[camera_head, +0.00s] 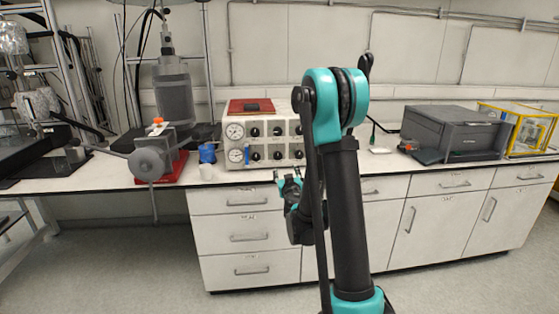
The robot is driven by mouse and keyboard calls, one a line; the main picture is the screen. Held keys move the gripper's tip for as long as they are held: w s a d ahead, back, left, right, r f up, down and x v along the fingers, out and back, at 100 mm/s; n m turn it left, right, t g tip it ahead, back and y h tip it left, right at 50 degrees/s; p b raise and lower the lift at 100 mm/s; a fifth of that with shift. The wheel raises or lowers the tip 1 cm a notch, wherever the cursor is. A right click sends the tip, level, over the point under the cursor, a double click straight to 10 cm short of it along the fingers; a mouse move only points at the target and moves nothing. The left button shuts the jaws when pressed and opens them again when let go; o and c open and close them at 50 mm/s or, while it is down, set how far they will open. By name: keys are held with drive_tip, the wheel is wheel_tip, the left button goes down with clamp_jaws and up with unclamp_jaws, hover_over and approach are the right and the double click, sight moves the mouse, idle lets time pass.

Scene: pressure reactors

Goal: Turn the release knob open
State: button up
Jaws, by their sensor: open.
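A beige control box (294,158) with two round gauges and several black knobs (277,132) stands on the white bench. A small blue part (247,154) shows on its front, beside the lower gauge. I cannot tell which knob is the release knob. My gripper (287,174) is open in front of the bench edge, just below the box's front, with its fingertips pointing up toward it. No knob is seen between the fingers, and it looks apart from the box. My black and teal arm covers the area right of the box.
A grey reactor device (150,163) with an orange-topped part sits on a red base (178,172) at left. A blue container (207,152) and white cup (206,171) stand left of the box. A dark grey case (455,132) and yellow-framed box (530,128) stand right.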

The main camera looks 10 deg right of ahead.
sight(278, 157)
drive_tip(key=shift+n+y, duration=0.3)
drive_tip(key=w, duration=1.1)
drive_tip(key=w+a, duration=0.1)
drive_tip(key=w, duration=0.5)
drive_tip(key=shift+w+a+f, duration=0.1)
drive_tip(key=shift+w+f, duration=0.15)
drive_tip(key=shift+f, duration=0.1)
drive_tip(key=c, duration=1.2)
